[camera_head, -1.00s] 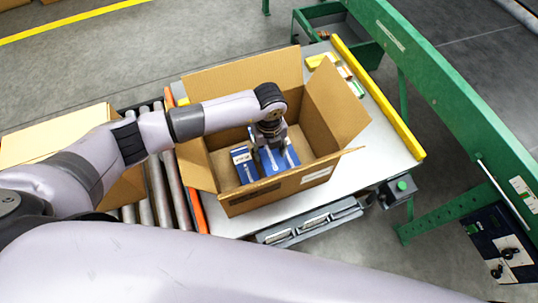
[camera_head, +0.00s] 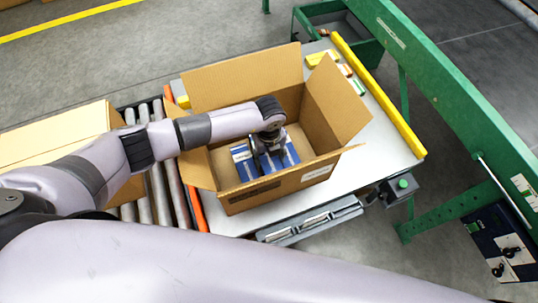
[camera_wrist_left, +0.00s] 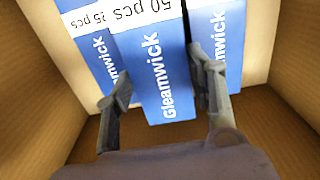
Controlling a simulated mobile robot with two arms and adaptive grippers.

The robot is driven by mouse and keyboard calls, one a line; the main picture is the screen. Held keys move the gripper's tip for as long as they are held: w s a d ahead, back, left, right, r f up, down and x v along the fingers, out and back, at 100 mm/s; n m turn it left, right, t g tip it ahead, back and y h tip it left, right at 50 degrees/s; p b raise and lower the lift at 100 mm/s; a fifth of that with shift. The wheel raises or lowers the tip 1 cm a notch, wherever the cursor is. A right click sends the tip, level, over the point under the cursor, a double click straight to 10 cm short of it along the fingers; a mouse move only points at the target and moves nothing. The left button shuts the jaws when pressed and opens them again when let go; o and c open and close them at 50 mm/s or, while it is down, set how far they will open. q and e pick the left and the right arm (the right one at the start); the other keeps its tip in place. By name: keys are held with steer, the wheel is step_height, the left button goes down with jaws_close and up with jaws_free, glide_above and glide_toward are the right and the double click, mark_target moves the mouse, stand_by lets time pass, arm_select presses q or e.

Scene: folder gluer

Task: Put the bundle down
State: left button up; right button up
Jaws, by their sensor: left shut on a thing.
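The bundle is a blue and white Gleamwick pack (camera_wrist_left: 155,70) marked "50 pcs"; in the head view it is partly hidden under my wrist. My left gripper (camera_head: 268,152) is inside the open cardboard box (camera_head: 285,187), with its fingers (camera_wrist_left: 168,98) on either side of the pack, shut on it. Another blue pack (camera_head: 243,163) stands close on the left; it also shows in the left wrist view (camera_wrist_left: 90,45). More blue shows to the right of the held pack (camera_wrist_left: 228,40). Whether the held pack touches the box floor is hidden. My right gripper is out of view.
The box's flaps stand open around it on a grey table (camera_head: 385,160). Rollers (camera_head: 158,190) and another carton (camera_head: 60,140) are at the left. A yellow rail (camera_head: 378,95) and a green machine beam (camera_head: 450,90) run along the right.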

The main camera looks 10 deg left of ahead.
mark_target(269, 159)
arm_select(q)
steer(key=o, duration=1.4)
steer(key=shift+o, duration=0.2)
steer(key=shift+r+p, duration=0.55)
step_height(269, 159, up, 12)
steer(key=b, duration=0.1)
steer(key=shift+b, duration=0.35)
